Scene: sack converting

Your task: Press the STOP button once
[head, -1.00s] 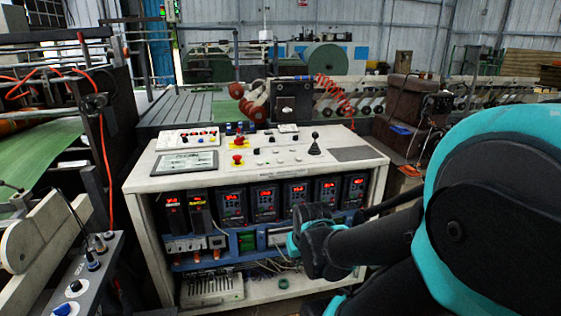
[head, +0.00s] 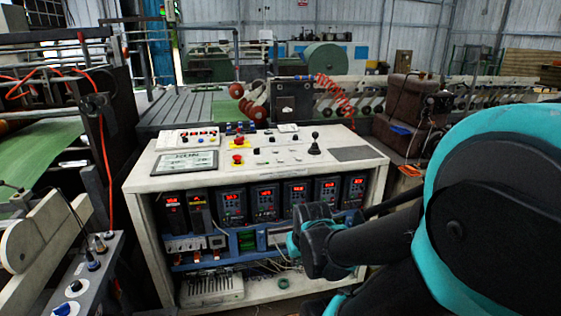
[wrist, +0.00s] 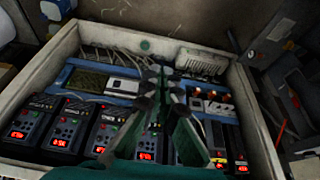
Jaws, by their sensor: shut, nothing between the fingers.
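The lettering is too small to tell which one is marked STOP. Neither button shows in the wrist view. My gripper (wrist: 160,73) is in the wrist view, its fingers together and empty, in front of the console's open front with its drive units and wiring. In the head view my arm is at the right, in front of the console, and the fingers cannot be made out.
The white console (head: 140,182) also carries a flat screen (head: 184,162), a black joystick (head: 314,145) and small knobs. Drive units with red displays (head: 265,203) fill its shelf. A grey control box (head: 82,280) stands at the front left. The space above the console top is clear.

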